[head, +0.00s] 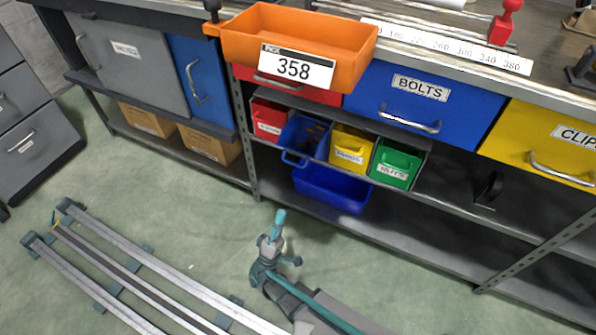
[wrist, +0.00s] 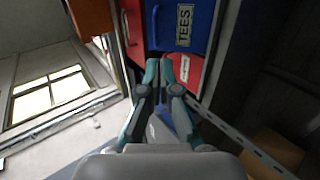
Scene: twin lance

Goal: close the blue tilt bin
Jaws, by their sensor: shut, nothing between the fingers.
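The blue tilt bin (head: 303,137) is tipped out from the shelf row between the red and yellow tilt bins. Its top is open, some dark contents show inside, and its handle hangs forward. In the wrist view a blue front labelled TEES (wrist: 185,28), with a blue handle, appears to be this bin. My gripper (head: 280,216) is in front of and below the bin in the head view, apart from it. In the wrist view my gripper (wrist: 159,68) is shut and empty, with its fingertips short of the bins.
The red (head: 270,119), yellow (head: 350,148) and green (head: 396,164) tilt bins share the row. A separate blue open bin (head: 330,190) stands on the lower shelf. An orange bin (head: 290,38) juts from the worktop above. A perforated shelf post (head: 243,140) stands left of the row.

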